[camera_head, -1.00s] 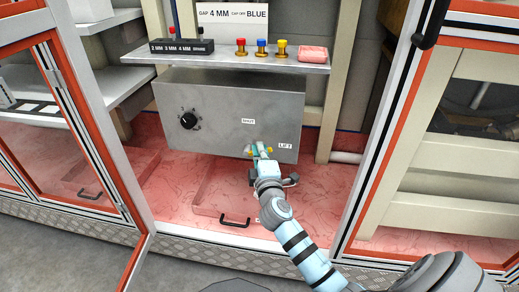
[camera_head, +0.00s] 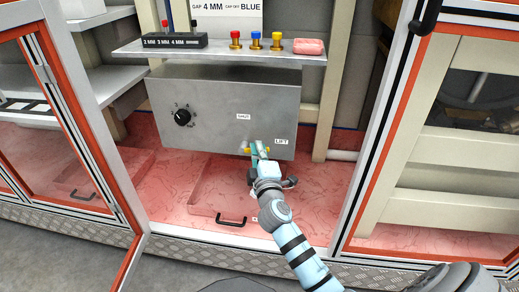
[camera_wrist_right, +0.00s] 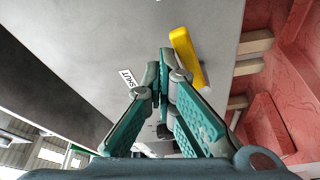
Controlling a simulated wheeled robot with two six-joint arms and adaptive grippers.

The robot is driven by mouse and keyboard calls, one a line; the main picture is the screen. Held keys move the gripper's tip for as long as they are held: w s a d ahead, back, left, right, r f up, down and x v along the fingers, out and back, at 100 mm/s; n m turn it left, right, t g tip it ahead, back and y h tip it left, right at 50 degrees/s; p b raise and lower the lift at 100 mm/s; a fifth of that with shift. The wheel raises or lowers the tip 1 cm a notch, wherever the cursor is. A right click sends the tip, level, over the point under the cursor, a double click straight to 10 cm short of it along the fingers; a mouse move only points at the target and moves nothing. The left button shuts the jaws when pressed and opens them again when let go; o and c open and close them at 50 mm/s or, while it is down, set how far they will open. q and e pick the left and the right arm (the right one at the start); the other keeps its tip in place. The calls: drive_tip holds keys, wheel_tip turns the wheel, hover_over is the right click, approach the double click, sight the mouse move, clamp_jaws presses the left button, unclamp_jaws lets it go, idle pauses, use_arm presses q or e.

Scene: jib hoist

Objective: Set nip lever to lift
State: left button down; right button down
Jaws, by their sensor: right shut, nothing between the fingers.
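The yellow nip lever (camera_head: 246,150) is on the low front of the grey control panel (camera_head: 210,92), partly hidden by my right gripper. In the right wrist view the lever (camera_wrist_right: 187,56) is a yellow bar just right of the fingertips. The "LIFT" label (camera_head: 281,141) is right of the gripper in the head view. A second label (camera_head: 243,116), apparently "SHUT", is above it. My right gripper (camera_head: 259,150) is shut and empty beside the lever, its tips close to the panel. I cannot tell whether they touch the lever. My left gripper is not in view.
A black dial (camera_head: 182,117) is on the panel's left. The shelf (camera_head: 215,53) above holds a labelled black block (camera_head: 174,41), coloured knobs (camera_head: 256,40) and a pink block (camera_head: 308,46). An open orange-framed door (camera_head: 113,185) stands left, and a cabinet post (camera_head: 372,130) stands right.

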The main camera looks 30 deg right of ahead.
drive_tip(key=v, duration=0.7)
drive_tip(key=shift+s, duration=0.25)
drive_tip(key=shift+a, duration=0.1)
